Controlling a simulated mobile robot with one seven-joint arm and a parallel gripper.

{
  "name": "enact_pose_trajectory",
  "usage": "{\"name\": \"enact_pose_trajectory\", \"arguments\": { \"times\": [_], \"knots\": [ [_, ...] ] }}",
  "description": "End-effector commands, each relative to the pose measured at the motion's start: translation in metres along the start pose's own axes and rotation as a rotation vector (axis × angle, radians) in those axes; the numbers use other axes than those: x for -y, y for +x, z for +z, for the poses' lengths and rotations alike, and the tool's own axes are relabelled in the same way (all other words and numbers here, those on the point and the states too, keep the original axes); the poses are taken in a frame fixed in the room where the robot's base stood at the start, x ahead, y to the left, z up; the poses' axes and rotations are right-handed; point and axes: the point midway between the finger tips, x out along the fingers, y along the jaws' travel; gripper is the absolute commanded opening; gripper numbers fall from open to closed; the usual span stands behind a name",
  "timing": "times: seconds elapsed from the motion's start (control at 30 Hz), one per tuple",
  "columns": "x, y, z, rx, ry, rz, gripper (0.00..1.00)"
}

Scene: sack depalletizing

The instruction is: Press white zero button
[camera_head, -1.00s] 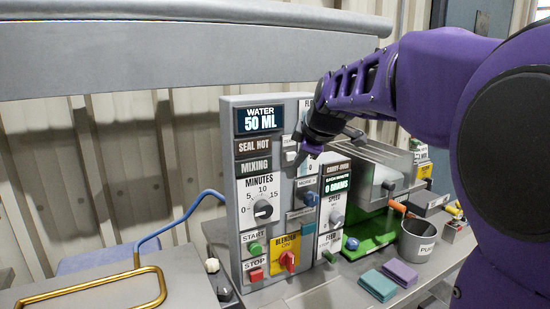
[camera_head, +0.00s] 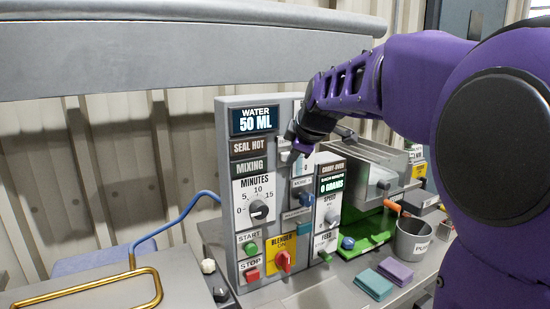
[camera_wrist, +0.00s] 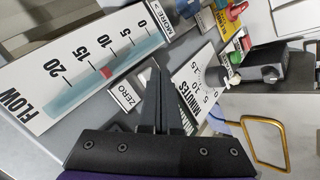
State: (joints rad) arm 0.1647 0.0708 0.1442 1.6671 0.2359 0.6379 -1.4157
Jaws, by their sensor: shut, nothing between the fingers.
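The grey control panel (camera_head: 223,185) stands upright on the counter, with a blue display (camera_head: 254,120) reading WATER 50 ML. In the head view my gripper (camera_head: 295,150) is in front of the panel's upper right. Whether it touches the button I cannot tell.
The FLOW scale (camera_wrist: 82,68) with a red marker lies left of my fingers in the wrist view. The minutes knob (camera_head: 259,211), green start button (camera_head: 250,248), red stop button (camera_head: 252,274) and red blender knob (camera_head: 284,260) are lower on the panel. A grey cup (camera_head: 412,240) stands right.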

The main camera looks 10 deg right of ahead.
Motion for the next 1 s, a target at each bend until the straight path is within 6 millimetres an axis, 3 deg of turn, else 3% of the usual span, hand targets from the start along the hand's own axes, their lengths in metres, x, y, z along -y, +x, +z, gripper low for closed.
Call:
{"name": "enact_pose_trajectory", "arguments": {
  "times": [0.67,1.0],
  "knots": [
    [-0.0021,0.0037,-0.0029,-0.001,-0.001,0.0,0.0],
    [0.0056,-0.0047,0.0049,0.0,-0.001,0.002,0.0]
  ]
}}
